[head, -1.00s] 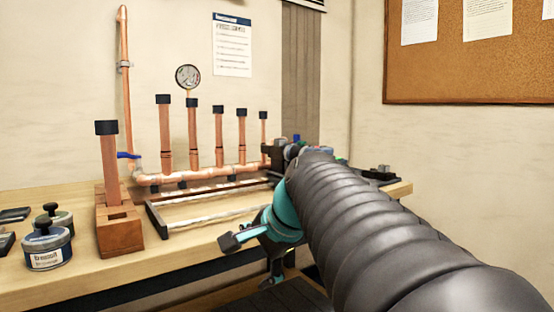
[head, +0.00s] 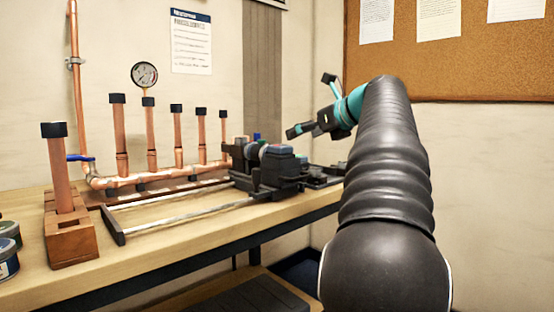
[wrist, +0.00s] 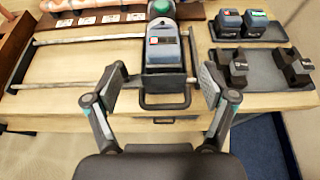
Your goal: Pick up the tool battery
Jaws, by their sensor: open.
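In the wrist view, my gripper (wrist: 163,72) is open, its two fingers spread left and right of a blue-grey block (wrist: 163,55) with small red and green marks. This block, which looks like a tool battery, sits on a black carriage across two rails, and nothing is gripped. Two similar blue-grey blocks stand on a dark tray at the upper right, one on the left (wrist: 229,24) and one on the right (wrist: 257,24). In the head view, my gripper (head: 310,106) is raised above the bench's right part, clear of the black carriage (head: 275,180).
Two black blocks, one left (wrist: 235,68) and one right (wrist: 293,66), lie on a tray nearer me. Copper pipes (head: 152,140) with a gauge (head: 144,74) stand at the back. A wooden block (head: 70,235) holds a pipe at the left. The bench edge (head: 190,270) is in front.

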